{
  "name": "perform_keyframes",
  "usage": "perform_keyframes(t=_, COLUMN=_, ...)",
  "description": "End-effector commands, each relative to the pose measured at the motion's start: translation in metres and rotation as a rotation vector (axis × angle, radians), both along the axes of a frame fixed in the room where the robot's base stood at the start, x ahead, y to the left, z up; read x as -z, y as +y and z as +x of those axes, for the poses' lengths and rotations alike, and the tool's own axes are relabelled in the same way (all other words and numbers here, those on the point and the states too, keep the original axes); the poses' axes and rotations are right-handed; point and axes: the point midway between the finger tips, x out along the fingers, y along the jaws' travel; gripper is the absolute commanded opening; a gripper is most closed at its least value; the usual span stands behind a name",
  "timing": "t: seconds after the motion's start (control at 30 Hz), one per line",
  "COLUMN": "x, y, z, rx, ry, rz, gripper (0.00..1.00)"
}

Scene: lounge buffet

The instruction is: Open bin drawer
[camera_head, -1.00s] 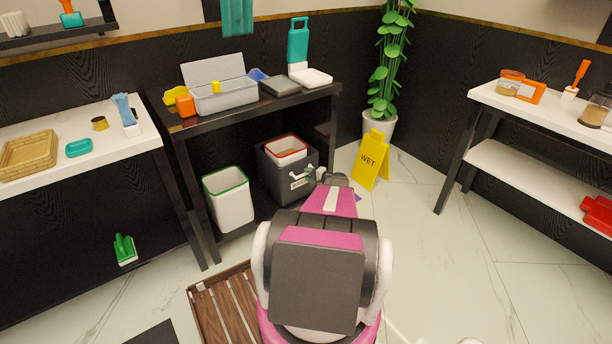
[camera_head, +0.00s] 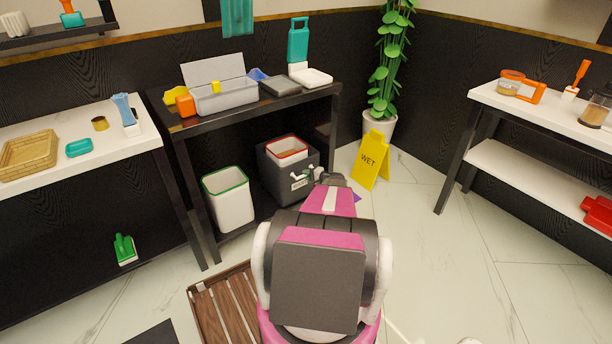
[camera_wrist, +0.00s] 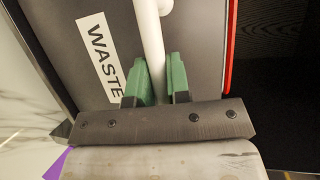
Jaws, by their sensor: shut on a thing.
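The bin drawer (camera_head: 276,183) is a dark grey box under the black table, holding a white inner bin (camera_head: 287,150) with a red rim. A label reading WASTE (camera_wrist: 98,55) is on its front. A white bar handle (camera_wrist: 150,30) runs across the front in the wrist view. My gripper (camera_wrist: 159,82) has its green fingers on both sides of this handle and is shut on it. In the head view my arm partly hides the drawer's right side and the gripper.
A white bin with a green rim (camera_head: 228,198) stands left of the drawer. A yellow WET sign (camera_head: 370,160) stands on the floor to the right. A wooden slatted mat (camera_head: 222,310) lies in front. Floor to the right is open.

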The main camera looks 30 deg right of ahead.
Motion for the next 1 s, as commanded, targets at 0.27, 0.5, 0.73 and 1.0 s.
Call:
perform_keyframes(t=0.27, x=-0.001, y=-0.003, z=-0.053, rx=0.003, ry=0.002, rz=0.001, gripper=0.0)
perform_keyframes(t=0.5, x=-0.001, y=-0.007, z=-0.119, rx=0.003, ry=0.002, rz=0.001, gripper=0.0)
perform_keyframes(t=0.73, x=-0.001, y=-0.012, z=-0.18, rx=0.003, ry=0.002, rz=0.001, gripper=0.0)
perform_keyframes(t=1.0, x=-0.001, y=-0.018, z=-0.234, rx=0.002, ry=0.001, rz=0.0, gripper=0.0)
